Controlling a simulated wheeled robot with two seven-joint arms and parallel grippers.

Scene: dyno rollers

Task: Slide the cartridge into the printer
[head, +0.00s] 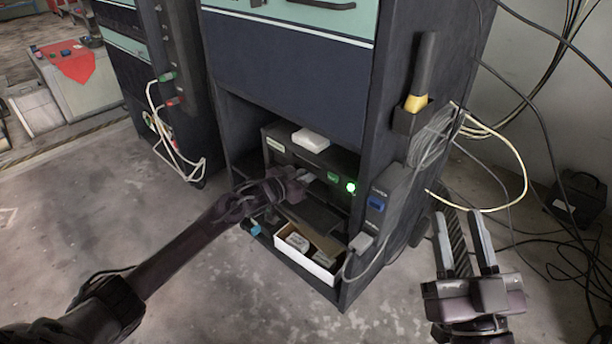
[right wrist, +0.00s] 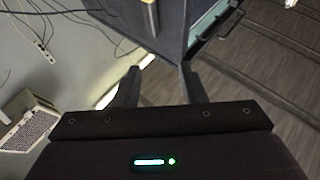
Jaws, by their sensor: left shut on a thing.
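The printer (head: 338,166) is a dark box on the low shelf of a cabinet, with a lit green light and a white block on top. My left gripper (head: 303,181) reaches in at the printer's front and is shut on the cartridge. The cartridge is mostly hidden by the gripper, so I cannot tell how far it sits in the slot. My right gripper (head: 465,243) is open and empty, out to the right of the cabinet. Its two fingers also show apart in the right wrist view (right wrist: 160,88).
A white open box (head: 322,272) with grey blocks stands below the printer's front. Loose cables hang at the right. The floor in front is clear.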

